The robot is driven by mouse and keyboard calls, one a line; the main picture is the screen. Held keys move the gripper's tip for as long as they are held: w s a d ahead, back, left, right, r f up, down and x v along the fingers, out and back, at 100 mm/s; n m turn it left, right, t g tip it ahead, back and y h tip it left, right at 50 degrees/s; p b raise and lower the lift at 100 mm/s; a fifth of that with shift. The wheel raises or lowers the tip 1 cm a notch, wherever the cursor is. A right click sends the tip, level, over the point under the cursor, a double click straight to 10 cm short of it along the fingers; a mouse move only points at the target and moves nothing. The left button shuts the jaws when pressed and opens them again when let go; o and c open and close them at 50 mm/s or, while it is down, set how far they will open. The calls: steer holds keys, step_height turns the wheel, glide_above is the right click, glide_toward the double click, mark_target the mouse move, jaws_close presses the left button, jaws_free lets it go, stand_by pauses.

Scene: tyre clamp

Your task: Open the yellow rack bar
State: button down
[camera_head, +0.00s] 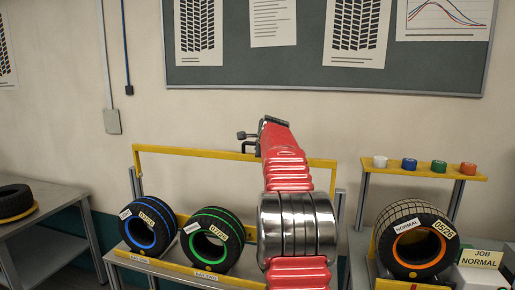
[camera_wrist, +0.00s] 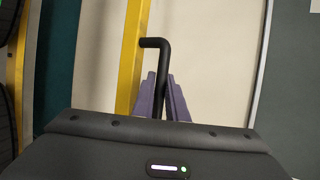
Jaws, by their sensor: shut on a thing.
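The yellow rack bar (camera_head: 190,151) runs across the top of the tyre rack in the head view, above the tyres. In the wrist view the bar (camera_wrist: 131,60) runs upright in the picture, just left of the fingers. A bent black handle (camera_wrist: 153,43) sticks out beside it. My gripper (camera_wrist: 161,95) has its purple-grey fingers shut on this handle. In the head view my gripper (camera_head: 248,143) is at the bar's middle, partly hidden by my red arm. The bar's right part shows beyond the arm.
A blue-ringed tyre (camera_head: 147,226) and a green-ringed tyre (camera_head: 211,240) stand in the rack below the bar. An orange-ringed tyre (camera_head: 417,240) stands at right, under a yellow shelf (camera_head: 425,170) with small coloured rolls. A side table (camera_head: 40,205) is at left.

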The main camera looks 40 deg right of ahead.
steer(key=shift+w, duration=0.2)
steer(key=c, duration=1.8)
jaws_free()
steer(key=shift+s+d, duration=0.1)
steer(key=shift+d, duration=0.05)
steer(key=shift+c, duration=0.2)
steer(key=v, duration=1.3)
steer(key=shift+s+a, duration=0.25)
steer(key=shift+r, duration=0.1)
